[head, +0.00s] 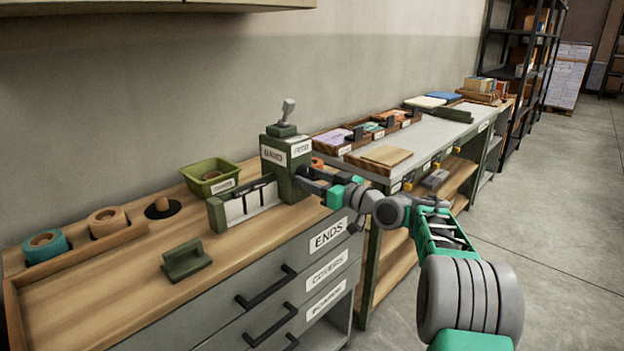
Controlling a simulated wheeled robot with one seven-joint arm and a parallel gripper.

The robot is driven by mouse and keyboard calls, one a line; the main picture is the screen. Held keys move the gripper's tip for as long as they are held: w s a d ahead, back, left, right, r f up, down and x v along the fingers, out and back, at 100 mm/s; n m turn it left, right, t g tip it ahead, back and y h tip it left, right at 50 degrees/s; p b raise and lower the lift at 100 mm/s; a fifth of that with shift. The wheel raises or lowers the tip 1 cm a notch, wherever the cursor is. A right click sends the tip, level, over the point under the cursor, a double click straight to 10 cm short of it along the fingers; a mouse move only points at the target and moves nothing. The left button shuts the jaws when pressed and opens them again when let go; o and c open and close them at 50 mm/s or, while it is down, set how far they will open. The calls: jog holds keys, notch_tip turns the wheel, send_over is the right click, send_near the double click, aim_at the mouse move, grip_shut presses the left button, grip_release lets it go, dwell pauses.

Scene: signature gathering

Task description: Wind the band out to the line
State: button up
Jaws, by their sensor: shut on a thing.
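A green box-shaped band machine (280,160) stands upright on the wooden worktop. One of its labels seems to read BAND; a grey lever (289,110) sticks up from its top. A low green guide with a white face (248,202) and dark upright marks runs out from its left side. I cannot tell whether any band lies along it. My gripper (311,183) is at the machine's right side, shut on a small part there. The jaws and the machine's edge mostly hide that part, so its shape is unclear.
A green bin (210,176), tape rolls (108,220) and a green block (187,259) stand on the worktop (110,290). Drawers (300,265) are below. A second bench with trays (355,140) and a wooden board (380,157) lies beyond. The floor at right is clear.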

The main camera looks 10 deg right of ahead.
jog(key=shift+c, duration=0.9)
